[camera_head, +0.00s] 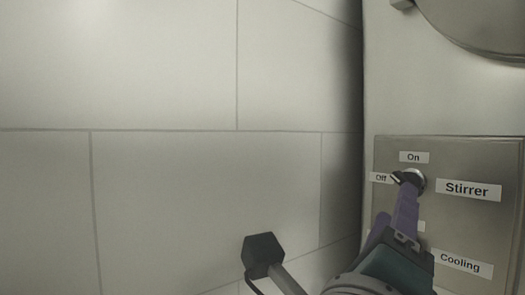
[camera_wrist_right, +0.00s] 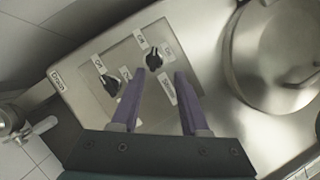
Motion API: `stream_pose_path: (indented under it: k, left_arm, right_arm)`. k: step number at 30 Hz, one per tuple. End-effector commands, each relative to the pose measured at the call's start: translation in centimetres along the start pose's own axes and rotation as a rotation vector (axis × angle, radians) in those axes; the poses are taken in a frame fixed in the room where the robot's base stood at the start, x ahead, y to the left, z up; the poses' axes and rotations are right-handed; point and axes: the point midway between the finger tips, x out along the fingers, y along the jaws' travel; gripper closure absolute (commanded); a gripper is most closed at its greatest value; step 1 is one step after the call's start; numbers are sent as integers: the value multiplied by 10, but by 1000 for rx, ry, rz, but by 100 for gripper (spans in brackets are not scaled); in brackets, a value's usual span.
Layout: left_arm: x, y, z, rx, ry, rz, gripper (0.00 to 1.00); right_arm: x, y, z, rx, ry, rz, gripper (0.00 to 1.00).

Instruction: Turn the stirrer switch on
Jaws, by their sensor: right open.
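The stirrer switch (camera_head: 398,177) is a black knob on the metal control panel (camera_head: 450,220), beside the Stirrer label (camera_head: 468,190). Its pointer faces left toward the Off label (camera_head: 380,178); the On label (camera_head: 413,157) is above it. My right gripper (camera_head: 408,198) reaches up from below, with its purple finger overlapping the lower part of the knob in the head view. In the right wrist view, the open right gripper (camera_wrist_right: 161,73) has its two fingertips spread, with the stirrer switch (camera_wrist_right: 153,61) just beyond the gap. I cannot tell whether they touch. My left gripper is not in view.
A second black knob (camera_wrist_right: 110,84) sits left of the stirrer switch in the right wrist view. The Cooling label (camera_head: 460,263) is lower on the panel. A round metal vessel top (camera_wrist_right: 275,50) stands to the right. The tiled floor (camera_head: 160,190) left of the machine shows bare.

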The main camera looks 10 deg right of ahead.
Motion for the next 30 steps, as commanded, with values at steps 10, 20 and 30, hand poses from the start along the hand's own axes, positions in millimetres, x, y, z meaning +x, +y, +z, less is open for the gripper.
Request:
stream_pose_path:
  k: [10,20,30]
  left_arm:
    - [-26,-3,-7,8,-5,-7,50]
    - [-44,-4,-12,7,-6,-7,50]
    - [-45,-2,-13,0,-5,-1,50]
  right_arm:
    - [40,3,-8,28,43,32,55]
    - [90,8,-11,28,42,34,55]
    - [97,10,-13,30,43,36,55]
